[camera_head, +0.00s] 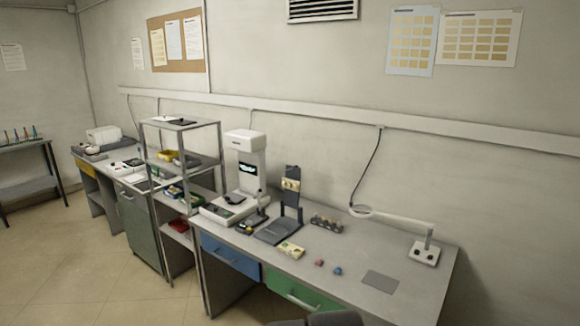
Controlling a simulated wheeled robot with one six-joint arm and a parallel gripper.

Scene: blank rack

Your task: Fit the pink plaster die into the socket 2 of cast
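The pink plaster die (319,262) is a small pinkish-red piece standing alone on the bench top, towards the front edge. A pale yellow block (291,250), which looks like the cast, lies to its left beside a dark flat base. Its sockets are too small to tell apart, and I cannot read which is socket 2. The die and the block are apart. My gripper is not in view; only a dark rounded part, probably of my arm, shows at the bottom edge.
A small blue piece (337,271) stands just right of the pink die. Behind are a rack of small pieces (326,224) and a dark upright stand (291,205). A grey pad (380,282) and a magnifier lamp (424,253) are to the right. Bench between is clear.

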